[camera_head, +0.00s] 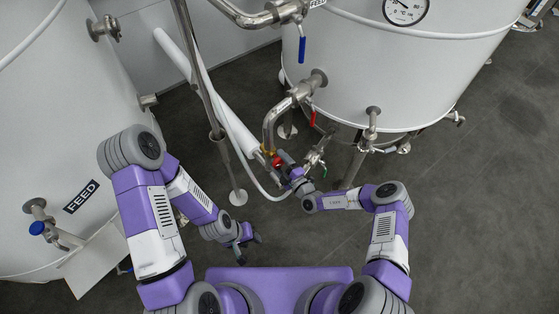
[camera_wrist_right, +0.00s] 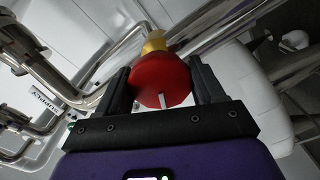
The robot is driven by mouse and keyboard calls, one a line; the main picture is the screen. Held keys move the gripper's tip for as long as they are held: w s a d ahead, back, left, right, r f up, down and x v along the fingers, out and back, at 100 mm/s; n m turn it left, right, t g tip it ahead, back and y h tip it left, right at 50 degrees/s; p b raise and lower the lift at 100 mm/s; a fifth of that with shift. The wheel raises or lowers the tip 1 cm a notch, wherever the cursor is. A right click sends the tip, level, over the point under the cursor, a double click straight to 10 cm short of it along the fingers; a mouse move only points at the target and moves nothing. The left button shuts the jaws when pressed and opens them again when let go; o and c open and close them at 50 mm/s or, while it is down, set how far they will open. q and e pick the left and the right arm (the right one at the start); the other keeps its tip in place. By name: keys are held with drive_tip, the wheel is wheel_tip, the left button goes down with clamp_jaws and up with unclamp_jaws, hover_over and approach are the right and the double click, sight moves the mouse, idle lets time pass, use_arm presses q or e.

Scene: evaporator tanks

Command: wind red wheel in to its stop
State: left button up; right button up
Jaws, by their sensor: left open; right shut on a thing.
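The red wheel (camera_wrist_right: 160,80) sits on a brass fitting (camera_wrist_right: 154,42) in the right wrist view. My right gripper (camera_wrist_right: 164,86) has its two dark fingers on either side of the wheel and is shut on it. In the head view the red wheel (camera_head: 277,162) is small, below the right tank's pipework, with my right gripper (camera_head: 284,170) at it, partly hiding it. My left gripper (camera_head: 246,243) is open and empty, low over the floor, well away from the wheel.
A white tank (camera_head: 400,70) with a dial stands behind the wheel. A tank marked FEED (camera_head: 60,130) is at left. A steel post (camera_head: 222,150) and a white hose (camera_head: 255,178) run close left of the wheel. A red lever (camera_head: 312,117) hangs above it. Floor at right is clear.

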drive_tip(key=n+p, duration=0.2)
drive_tip(key=n, duration=0.3)
drive_tip(key=shift+r+n, duration=0.1)
drive_tip(key=shift+n, duration=0.2)
drive_tip(key=n+p, duration=0.2)
drive_tip(key=n, duration=0.3)
drive_tip(key=n+p, duration=0.1)
drive_tip(key=n, duration=0.4)
drive_tip(key=shift+p, duration=0.35)
drive_tip(key=n+p, duration=0.2)
drive_tip(key=n, duration=0.3)
drive_tip(key=n+p, duration=0.1)
drive_tip(key=n, duration=0.4)
drive_tip(key=shift+p, duration=0.4)
drive_tip(key=n+p, duration=0.1)
drive_tip(key=n, duration=0.7)
drive_tip(key=shift+p, duration=0.35)
drive_tip(key=shift+n, duration=2.3)
